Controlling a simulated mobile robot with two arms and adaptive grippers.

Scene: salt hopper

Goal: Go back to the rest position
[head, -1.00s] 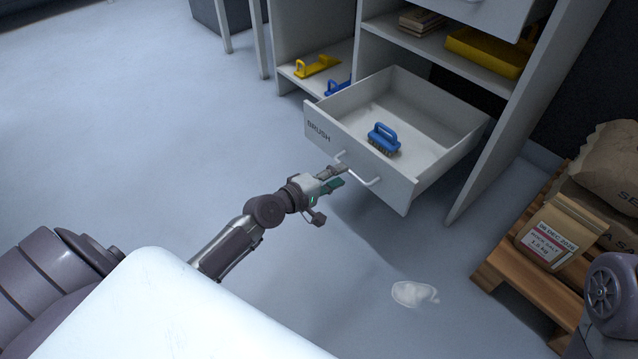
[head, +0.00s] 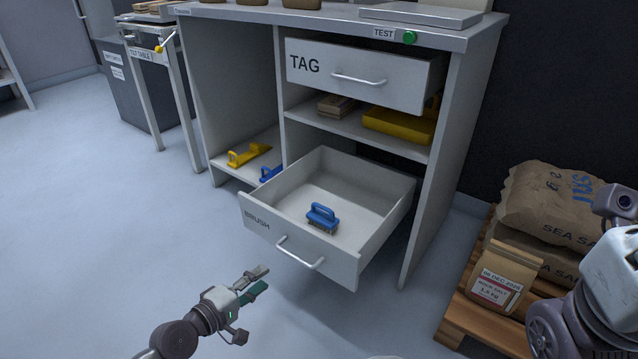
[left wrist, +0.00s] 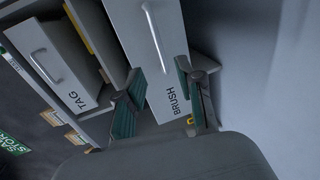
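My left gripper (head: 262,279) is open and empty in front of the open BRUSH drawer, below and to the left of its handle in the head view. In the left wrist view its two fingers (left wrist: 160,92) stand apart with nothing between them. The BRUSH drawer (head: 258,227) is pulled out, and a blue brush (head: 322,217) sits inside it. The drawer front also shows in the left wrist view (left wrist: 150,45). Part of my right arm shows at the right edge of the head view; its fingertips are not visible.
The TAG drawer (head: 375,78) above is partly out. A yellow tray (head: 400,124) lies on the shelf. At right, a wooden pallet (head: 455,325) holds a rock salt bag (head: 497,285) and larger sacks, close to my right arm. The floor at left is clear.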

